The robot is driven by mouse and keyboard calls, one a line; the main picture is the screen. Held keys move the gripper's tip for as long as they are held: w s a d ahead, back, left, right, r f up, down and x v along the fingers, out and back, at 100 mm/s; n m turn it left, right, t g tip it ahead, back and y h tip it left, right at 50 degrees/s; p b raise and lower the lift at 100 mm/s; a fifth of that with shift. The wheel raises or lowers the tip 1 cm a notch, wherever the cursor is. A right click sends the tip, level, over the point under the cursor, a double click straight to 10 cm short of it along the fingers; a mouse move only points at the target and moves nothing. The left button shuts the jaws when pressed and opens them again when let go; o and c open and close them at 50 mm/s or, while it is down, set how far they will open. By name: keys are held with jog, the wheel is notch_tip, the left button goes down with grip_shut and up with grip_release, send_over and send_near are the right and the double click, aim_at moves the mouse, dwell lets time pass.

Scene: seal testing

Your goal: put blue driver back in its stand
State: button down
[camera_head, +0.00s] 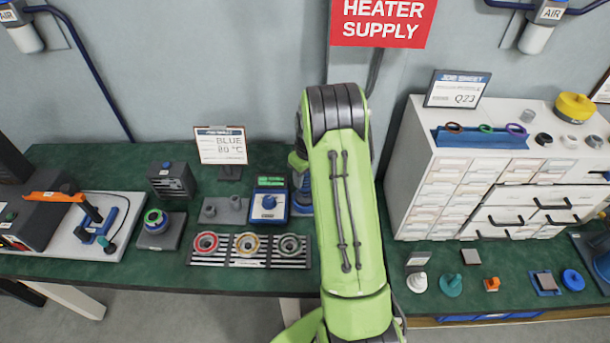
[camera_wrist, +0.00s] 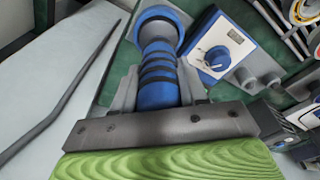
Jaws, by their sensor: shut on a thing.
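The blue driver (camera_wrist: 157,82), with black bands and a wide round blue end, sits between the two grey fingers of my gripper (camera_wrist: 160,88) in the wrist view. My gripper is shut on it. In the head view a blue part of the driver (camera_head: 303,201) shows just left of my green arm, which hides the rest. A small grey block with two round posts (camera_head: 223,210), possibly the stand, is on the green bench left of the driver. It also shows at the right in the wrist view (camera_wrist: 262,82). The driver's lower end is hidden.
A blue control box with a dial (camera_head: 269,204) is close left of the driver. A rack with several ringed parts (camera_head: 248,262) lies in front. A white drawer cabinet (camera_head: 440,170) is right of my arm.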

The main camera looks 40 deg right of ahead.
jog(key=shift+f+b, duration=0.5)
dwell(0.8)
jog(key=c, duration=0.5)
grip_release()
notch_tip(320, 180, up, 9)
jog(key=p, duration=0.6)
jog(key=shift+r, duration=0.15)
